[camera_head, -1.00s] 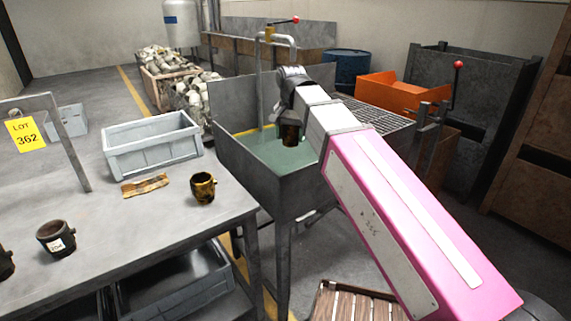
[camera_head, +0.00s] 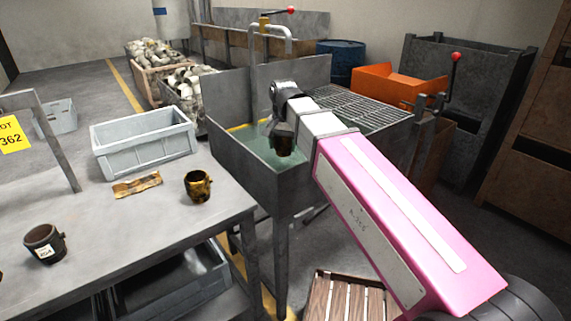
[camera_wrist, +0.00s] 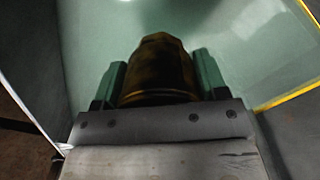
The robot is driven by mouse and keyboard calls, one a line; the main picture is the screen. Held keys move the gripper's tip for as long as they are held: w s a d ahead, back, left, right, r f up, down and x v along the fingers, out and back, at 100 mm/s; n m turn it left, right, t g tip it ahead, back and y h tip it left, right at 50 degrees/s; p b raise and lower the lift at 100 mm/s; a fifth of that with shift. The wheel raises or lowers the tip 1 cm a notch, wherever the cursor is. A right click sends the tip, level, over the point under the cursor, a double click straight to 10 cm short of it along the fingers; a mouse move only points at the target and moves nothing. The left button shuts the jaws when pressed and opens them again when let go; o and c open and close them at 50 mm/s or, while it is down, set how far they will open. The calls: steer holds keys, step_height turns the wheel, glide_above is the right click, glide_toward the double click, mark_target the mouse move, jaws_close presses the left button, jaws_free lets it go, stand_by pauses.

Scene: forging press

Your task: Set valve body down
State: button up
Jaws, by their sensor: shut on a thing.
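My gripper (camera_head: 282,138) is shut on a dark valve body (camera_head: 284,147), held over the water-filled sink near its front left side. In the wrist view the valve body (camera_wrist: 158,70) is dark brown with a hexagonal end, between the two green fingers of my gripper (camera_wrist: 158,78). A yellow-and-black valve body (camera_head: 198,186) stands on the grey table (camera_head: 150,225) near its right edge. A dark valve body with a white tag (camera_head: 45,243) stands at the table's front left. I cannot tell whether the held one touches the water.
A grey bin (camera_head: 145,140) and a folded cloth (camera_head: 137,185) are on the table. The sink (camera_head: 245,172) has high dark walls and a grated drain (camera_head: 365,108) at right. A wooden crate (camera_head: 345,295) is on the floor. Bare tabletop lies between the tagged and yellow-black bodies.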

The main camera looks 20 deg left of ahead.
steer(key=shift+f, duration=5.1)
steer(key=shift+f, duration=0.6)
steer(key=o, duration=1.3)
steer(key=shift+c, duration=0.2)
step_height(320, 180, up, 13)
steer(key=shift+r, duration=0.15)
